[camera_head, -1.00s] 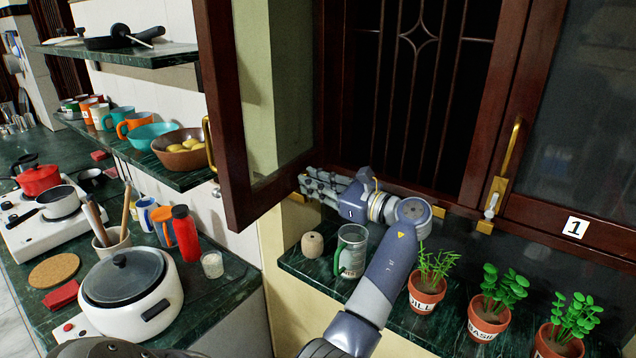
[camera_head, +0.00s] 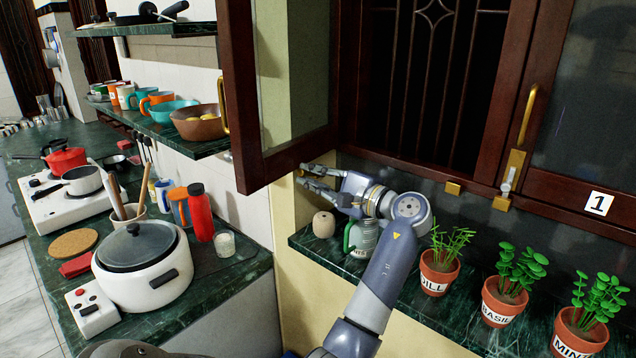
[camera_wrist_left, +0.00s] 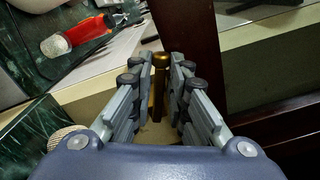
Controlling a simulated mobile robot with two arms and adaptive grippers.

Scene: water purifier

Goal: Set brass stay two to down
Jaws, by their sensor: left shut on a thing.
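My left gripper (camera_head: 312,178) is at the lower edge of the open left window shutter (camera_head: 245,100). In the left wrist view my left gripper (camera_wrist_left: 160,90) is shut on an upright brass stay (camera_wrist_left: 159,85), with a finger on each side of it. Only a small brass bit shows by the fingertips in the head view; the gripper hides the rest. No number shows on this shutter. The closed right shutter (camera_head: 575,130) bears a label with 1 (camera_head: 599,204) and its own brass stay (camera_head: 512,170). My right gripper is not in view.
A green-handled glass mug (camera_head: 362,238), a round beige object (camera_head: 323,224) and potted herbs (camera_head: 438,272) stand on the green sill below my left arm. A counter with a white pot (camera_head: 140,270) and a red bottle (camera_head: 200,212) lies left.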

